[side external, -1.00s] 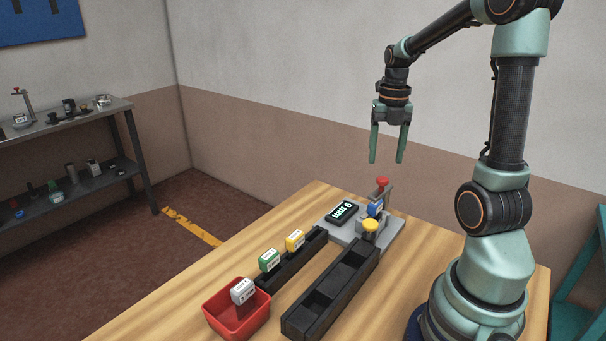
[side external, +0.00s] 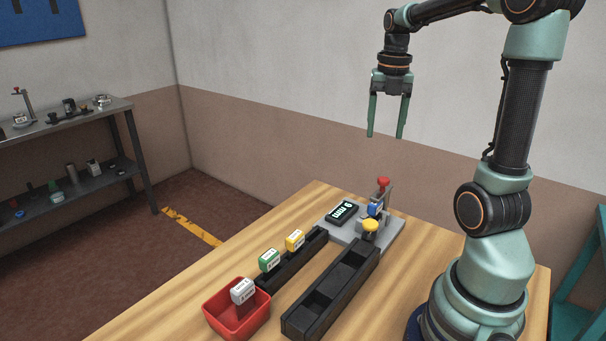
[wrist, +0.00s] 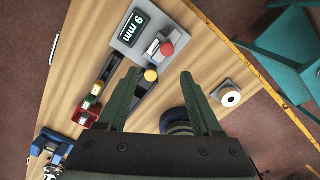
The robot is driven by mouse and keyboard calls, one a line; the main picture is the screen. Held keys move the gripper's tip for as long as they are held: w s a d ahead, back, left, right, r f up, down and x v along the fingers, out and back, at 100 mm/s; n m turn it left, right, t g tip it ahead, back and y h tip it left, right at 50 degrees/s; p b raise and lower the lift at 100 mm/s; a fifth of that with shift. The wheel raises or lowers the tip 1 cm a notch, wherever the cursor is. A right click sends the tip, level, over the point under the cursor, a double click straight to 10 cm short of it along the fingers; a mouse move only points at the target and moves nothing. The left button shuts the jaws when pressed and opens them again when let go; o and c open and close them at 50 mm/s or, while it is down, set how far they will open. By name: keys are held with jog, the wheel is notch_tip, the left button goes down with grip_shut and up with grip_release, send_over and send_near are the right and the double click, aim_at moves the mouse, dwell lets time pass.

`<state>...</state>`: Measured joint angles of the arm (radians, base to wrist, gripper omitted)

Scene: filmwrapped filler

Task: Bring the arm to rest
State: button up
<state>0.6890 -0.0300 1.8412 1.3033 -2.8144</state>
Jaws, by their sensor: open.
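My gripper (side external: 386,136) is open and empty, high above the table in the side external view, with its fingers pointing down. In the wrist view its two fingers (wrist: 161,95) stand apart with nothing between them. Below is a grey gauge station (side external: 388,230) with a dark display reading "9 mm" (wrist: 133,32), a red knob (side external: 383,183) and a yellow knob (side external: 370,225). A blue block (side external: 375,209) sits in the station under the red knob. Nothing touches my fingers.
A black rack (side external: 288,265) holds a yellow block (side external: 295,241) and a green block (side external: 269,260). A white block (side external: 242,291) is at the red bin (side external: 228,322). An open black tray (side external: 325,302) lies beside them. Air around my gripper is clear.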

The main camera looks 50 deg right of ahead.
jog(key=a+m+t, duration=0.5)
jog(key=a+m, duration=1.8)
jog(key=m, duration=0.1)
jog(key=shift+w+f, duration=0.3)
jog(key=shift+f, duration=0.15)
